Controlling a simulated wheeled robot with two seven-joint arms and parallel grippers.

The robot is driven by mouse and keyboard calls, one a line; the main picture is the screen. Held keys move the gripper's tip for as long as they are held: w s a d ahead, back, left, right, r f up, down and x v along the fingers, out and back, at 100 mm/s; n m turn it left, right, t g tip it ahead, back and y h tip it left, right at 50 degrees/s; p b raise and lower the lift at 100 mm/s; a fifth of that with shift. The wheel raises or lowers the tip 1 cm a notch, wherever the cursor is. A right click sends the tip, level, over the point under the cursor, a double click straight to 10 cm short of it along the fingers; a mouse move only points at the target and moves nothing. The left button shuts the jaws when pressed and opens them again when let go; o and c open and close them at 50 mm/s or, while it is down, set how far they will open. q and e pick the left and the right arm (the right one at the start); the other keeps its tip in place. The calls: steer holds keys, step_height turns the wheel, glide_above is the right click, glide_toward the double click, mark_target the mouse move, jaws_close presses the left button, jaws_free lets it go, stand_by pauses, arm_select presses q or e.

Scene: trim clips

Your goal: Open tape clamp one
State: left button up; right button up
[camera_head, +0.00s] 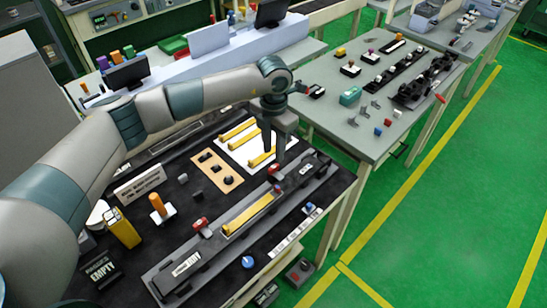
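A long grey fixture (178,264) lies along the near edge of the black-topped bench, with a yellow strip (247,215) in its middle. I cannot tell which is tape clamp one, or whether either is open. My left gripper (277,168) points down just above the right red piece; contact and finger gap are too small to tell. My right gripper is not in view.
A white board with yellow strips (238,132) and a tan board with black parts (216,171) lie behind the fixture. A yellow box (122,228) and an orange-handled tool (158,205) stand at left. A grey table (330,112) with small parts adjoins at right.

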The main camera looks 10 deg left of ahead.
mark_target(274, 166)
arm_select(q)
step_height(274, 166, down, 5)
steer(key=shift+f+p, duration=0.1)
steer(key=shift+p, duration=0.9)
steer(key=shift+f, duration=0.6)
jaws_close()
